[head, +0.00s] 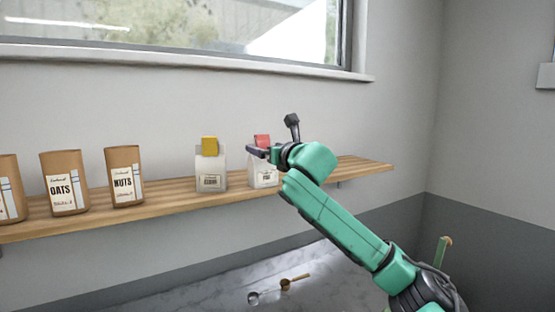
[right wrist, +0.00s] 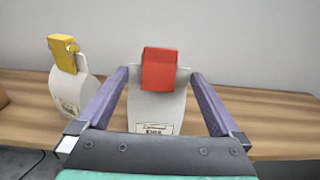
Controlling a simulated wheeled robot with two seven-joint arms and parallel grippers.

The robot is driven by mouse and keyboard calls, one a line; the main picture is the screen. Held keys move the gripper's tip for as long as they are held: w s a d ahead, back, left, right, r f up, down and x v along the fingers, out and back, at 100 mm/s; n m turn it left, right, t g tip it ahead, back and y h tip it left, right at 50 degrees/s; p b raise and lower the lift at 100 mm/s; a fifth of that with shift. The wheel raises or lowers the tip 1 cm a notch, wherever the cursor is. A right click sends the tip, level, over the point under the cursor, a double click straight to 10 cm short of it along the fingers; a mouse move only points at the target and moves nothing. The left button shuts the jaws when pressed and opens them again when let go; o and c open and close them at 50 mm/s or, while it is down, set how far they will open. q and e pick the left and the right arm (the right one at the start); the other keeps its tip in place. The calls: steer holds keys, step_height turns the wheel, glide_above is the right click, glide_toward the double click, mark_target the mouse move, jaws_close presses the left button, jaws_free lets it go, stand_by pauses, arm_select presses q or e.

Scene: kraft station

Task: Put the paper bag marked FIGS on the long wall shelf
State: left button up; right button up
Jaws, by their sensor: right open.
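The white paper bag with a red clip (head: 264,178) stands upright on the long wooden wall shelf (head: 345,170). In the right wrist view the bag (right wrist: 157,108) carries a label that seems to read FIGS, partly cut off by my gripper. My right gripper (head: 258,152) is at the bag's upper part. In the right wrist view its two purple fingers (right wrist: 159,74) are open, one on each side of the bag. Gaps at the bag's top suggest no grip; contact lower down cannot be told. My left gripper is not in view.
A white bag with a yellow clip (head: 210,170) stands just left of it. Brown bags marked OATS (head: 66,184) and NUTS (head: 124,177) stand further left. The shelf's right end is bare. Two small scoops (head: 292,282) lie on the marble counter below.

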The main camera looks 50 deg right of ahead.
steer(key=b+v, duration=0.8)
steer(key=v, duration=0.2)
steer(key=shift+r, duration=0.1)
